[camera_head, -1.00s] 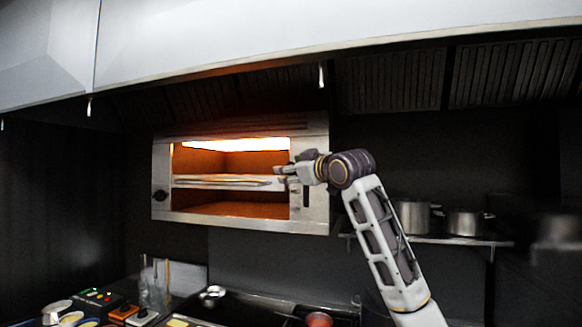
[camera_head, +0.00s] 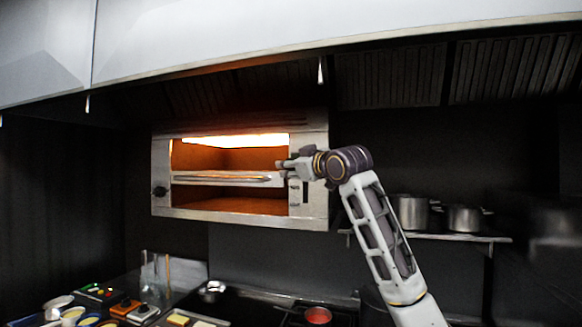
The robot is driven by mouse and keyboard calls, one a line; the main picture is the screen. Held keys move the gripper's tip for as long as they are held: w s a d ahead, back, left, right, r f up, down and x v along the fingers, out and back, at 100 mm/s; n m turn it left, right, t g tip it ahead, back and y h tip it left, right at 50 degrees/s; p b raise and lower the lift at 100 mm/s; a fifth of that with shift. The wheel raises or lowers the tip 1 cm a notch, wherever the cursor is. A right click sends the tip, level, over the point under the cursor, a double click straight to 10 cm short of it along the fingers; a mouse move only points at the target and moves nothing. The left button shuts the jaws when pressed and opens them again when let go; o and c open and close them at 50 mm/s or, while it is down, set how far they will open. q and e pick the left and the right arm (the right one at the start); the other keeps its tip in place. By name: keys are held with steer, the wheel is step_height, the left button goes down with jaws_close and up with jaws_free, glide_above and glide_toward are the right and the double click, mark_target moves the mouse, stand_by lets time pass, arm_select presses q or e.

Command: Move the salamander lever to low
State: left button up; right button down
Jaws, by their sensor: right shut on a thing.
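The salamander (camera_head: 240,221) is a steel wall-mounted grill with a glowing orange inside and a rack (camera_head: 222,179) across its opening. Its right front panel has a dark vertical slot (camera_head: 305,195). My right gripper (camera_head: 281,165) is at the right side of the opening, above the rack's right end and up and left of the slot. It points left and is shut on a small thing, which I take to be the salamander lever. The gripper hides the lever, so I cannot read its setting. My left gripper is not in view.
A hood edge (camera_head: 330,45) runs above the salamander. Pots (camera_head: 409,211) stand on a shelf to the right, behind my right arm. Below are a red pan (camera_head: 318,315), a small steel pot (camera_head: 211,291) and counter containers. The wall left of the salamander is clear.

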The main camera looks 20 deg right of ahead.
steer(key=shift+a+f, duration=0.25)
steer(key=shift+f, duration=0.05)
step_height(320, 180, down, 17)
steer(key=n+t+y+b, duration=0.2)
steer(key=n+b, duration=0.2)
steer(key=b, duration=0.7)
steer(key=shift+f+n+t+b, duration=0.15)
steer(key=shift+n+t+b, duration=0.15)
steer(key=c, duration=1.2)
jaws_free()
steer(key=shift+o, duration=1.3)
steer(key=shift+w, duration=0.15)
steer(key=shift+r, duration=0.25)
